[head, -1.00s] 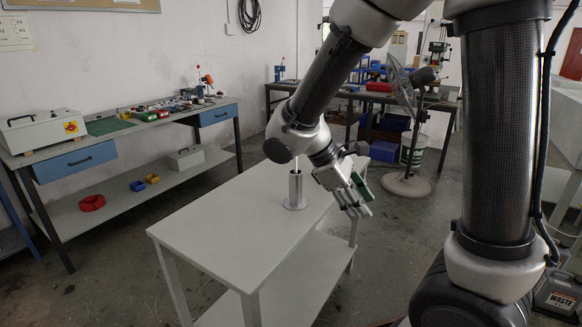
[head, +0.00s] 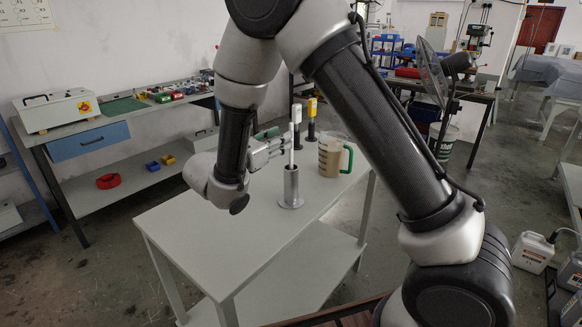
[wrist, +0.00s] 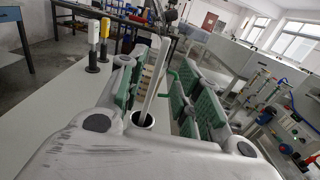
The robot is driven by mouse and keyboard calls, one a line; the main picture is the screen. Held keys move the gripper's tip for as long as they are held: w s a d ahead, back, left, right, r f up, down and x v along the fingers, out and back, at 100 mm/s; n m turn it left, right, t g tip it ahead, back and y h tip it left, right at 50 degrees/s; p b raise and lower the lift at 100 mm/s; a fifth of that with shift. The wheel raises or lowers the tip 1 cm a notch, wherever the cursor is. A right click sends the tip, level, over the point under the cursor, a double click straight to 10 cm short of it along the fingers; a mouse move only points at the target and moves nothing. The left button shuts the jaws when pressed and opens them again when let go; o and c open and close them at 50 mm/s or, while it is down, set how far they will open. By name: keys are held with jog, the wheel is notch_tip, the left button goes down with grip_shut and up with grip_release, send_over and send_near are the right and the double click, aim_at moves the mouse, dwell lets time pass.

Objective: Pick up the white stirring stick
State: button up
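The white stirring stick (wrist: 155,82) stands tilted in a metal cylindrical holder (wrist: 141,121) in the wrist view. In the head view the holder (head: 291,188) is on the white table, with the thin stick (head: 292,157) rising from it. My gripper (head: 282,144) reaches in from the left at the height of the stick, above the holder. In the wrist view my gripper (wrist: 165,72) is open, its green-padded fingers on either side of the stick with gaps showing. Whether any pad touches the stick cannot be told. The stick's lower end is hidden in the holder.
A jug (head: 330,157) with brown contents and a green handle stands right of the holder. A white device (head: 297,114) and a yellow device (head: 312,108) on black stands are behind. The table's (head: 215,245) front left is clear.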

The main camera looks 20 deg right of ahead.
jog(key=x, duration=0.5)
jog(key=shift+w+d, duration=0.3)
jog(key=shift+c, duration=0.4)
grip_shut()
